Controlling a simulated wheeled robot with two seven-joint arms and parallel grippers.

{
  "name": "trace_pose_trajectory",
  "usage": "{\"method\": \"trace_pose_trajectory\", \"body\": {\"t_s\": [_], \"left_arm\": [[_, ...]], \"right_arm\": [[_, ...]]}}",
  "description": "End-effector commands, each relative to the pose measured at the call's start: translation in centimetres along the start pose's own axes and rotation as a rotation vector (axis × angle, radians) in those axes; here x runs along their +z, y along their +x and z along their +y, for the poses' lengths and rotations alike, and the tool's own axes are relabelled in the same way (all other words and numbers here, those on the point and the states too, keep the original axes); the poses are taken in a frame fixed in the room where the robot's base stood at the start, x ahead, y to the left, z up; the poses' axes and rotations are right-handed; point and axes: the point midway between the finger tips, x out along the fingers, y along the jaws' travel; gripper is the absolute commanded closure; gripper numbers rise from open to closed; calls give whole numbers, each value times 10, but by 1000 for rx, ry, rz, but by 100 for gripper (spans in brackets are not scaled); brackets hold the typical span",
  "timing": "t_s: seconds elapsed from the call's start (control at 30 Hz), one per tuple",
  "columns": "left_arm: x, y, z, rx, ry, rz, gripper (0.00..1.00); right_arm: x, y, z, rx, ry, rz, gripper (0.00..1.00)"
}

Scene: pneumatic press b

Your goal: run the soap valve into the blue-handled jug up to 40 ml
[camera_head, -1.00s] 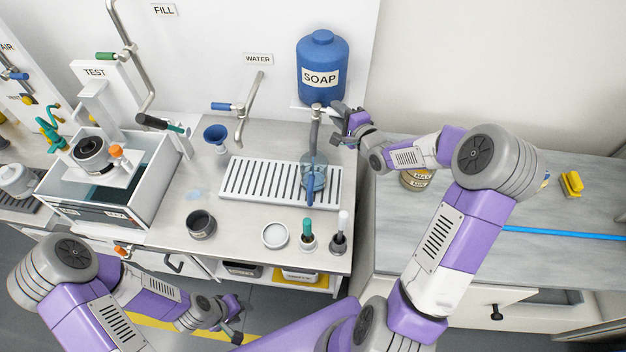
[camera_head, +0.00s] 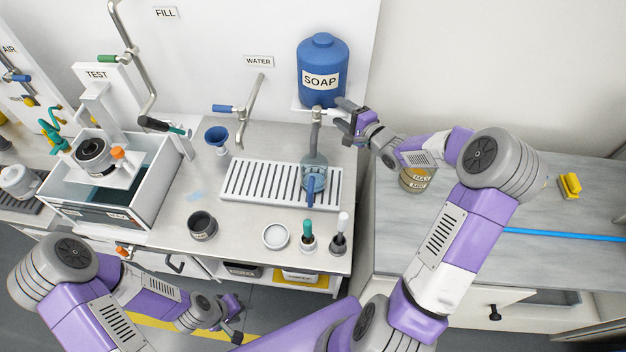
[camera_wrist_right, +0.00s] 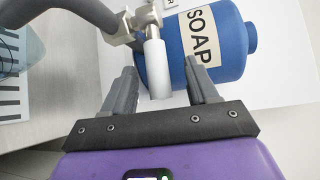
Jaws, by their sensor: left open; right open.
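The blue soap tank (camera_head: 322,68) hangs on the wall; it also shows in the right wrist view (camera_wrist_right: 222,62). Below it is the soap valve's metal pipe (camera_head: 316,130). Its white lever (camera_wrist_right: 157,68) lies between the fingers of my right gripper (camera_wrist_right: 162,82), which is open with gaps visible on both sides. In the head view this gripper (camera_head: 342,112) is just right of the pipe. The clear blue-handled jug (camera_head: 314,172) stands upright under the spout, handle toward me; its fill level is unreadable. My left gripper (camera_head: 235,325) is open and empty, low in front of the bench.
The slotted drip tray (camera_head: 232,190) is under the jug. A water tap (camera_head: 247,110), blue funnel (camera_head: 216,136), dark cup (camera_head: 201,225), white dish (camera_head: 275,236) and two small bottles stand nearby. A labelled jar (camera_head: 416,180) is on the right counter.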

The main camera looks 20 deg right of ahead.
Motion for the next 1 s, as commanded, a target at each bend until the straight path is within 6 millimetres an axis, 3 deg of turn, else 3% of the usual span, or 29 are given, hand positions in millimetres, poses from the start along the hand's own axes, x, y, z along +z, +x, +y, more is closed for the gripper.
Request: {"method": "trace_pose_trajectory", "body": {"t_s": [1.0], "left_arm": [[2,-46,17,0,0,0,57]], "right_arm": [[-40,-42,0,1,1,0,41]]}}
